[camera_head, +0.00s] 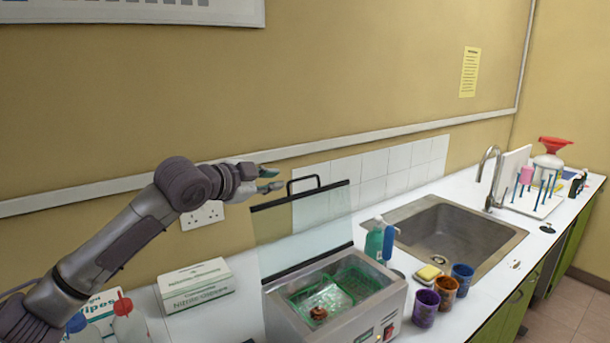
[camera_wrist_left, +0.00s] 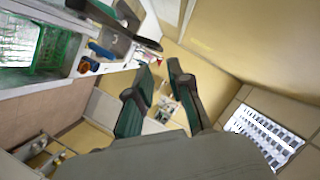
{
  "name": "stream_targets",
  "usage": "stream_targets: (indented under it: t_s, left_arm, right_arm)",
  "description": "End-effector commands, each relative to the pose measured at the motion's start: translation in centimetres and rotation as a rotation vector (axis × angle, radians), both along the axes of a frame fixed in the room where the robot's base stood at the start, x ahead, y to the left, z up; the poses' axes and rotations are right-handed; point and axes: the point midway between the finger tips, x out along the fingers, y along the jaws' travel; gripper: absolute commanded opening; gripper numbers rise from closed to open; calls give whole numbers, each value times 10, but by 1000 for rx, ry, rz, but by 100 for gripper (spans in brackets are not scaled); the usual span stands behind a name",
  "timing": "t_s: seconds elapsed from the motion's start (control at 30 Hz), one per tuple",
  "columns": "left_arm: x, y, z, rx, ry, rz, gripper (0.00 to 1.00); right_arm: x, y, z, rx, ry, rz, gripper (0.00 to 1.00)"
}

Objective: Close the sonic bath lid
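The sonic bath (camera_head: 393,303) is a metal box on the counter with green baskets (camera_head: 358,277) and a small brown object (camera_head: 318,313) inside. Its clear lid (camera_head: 285,240) stands open, almost upright at the back, with a black top edge and a black handle (camera_head: 303,179). My left gripper (camera_head: 276,180) is just left of the handle in the head view, with no clear contact. Its fingers (camera_wrist_left: 160,66) are apart and empty in the left wrist view. A green basket (camera_wrist_left: 32,42) shows there too. My right gripper is not in view.
Glove boxes (camera_head: 197,286) and wash bottles (camera_head: 128,318) stand left of the bath. A green bottle (camera_head: 374,243), a sponge (camera_head: 429,272) and several coloured cups (camera_head: 425,308) stand to its right, before the sink (camera_head: 445,235). The wall is close behind the lid.

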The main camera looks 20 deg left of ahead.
Motion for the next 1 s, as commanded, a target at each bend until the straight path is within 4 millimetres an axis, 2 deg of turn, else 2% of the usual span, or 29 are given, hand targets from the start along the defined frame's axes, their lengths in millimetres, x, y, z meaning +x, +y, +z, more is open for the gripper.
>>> stream_targets:
  t_s: [0.1, 0.23, 0.37, 0.5, 0.67, 1.0]
  left_arm:
    - [23, -10, -3, -2, 3, -3, 20]
    - [49, -20, -11, -2, 3, -1, 20]
    - [72, -28, -18, -2, 3, -1, 20]
    - [91, -35, -25, -1, 1, -2, 20]
    - [102, -39, -29, 1, 0, -2, 20]
    - [104, -40, -31, 2, 0, -1, 18]
  right_arm:
    - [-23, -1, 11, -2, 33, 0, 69]
    - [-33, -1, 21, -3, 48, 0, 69]
    - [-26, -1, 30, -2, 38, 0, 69]
    - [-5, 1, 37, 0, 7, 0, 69]
    - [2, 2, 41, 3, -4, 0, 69]
    - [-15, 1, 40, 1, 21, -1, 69]
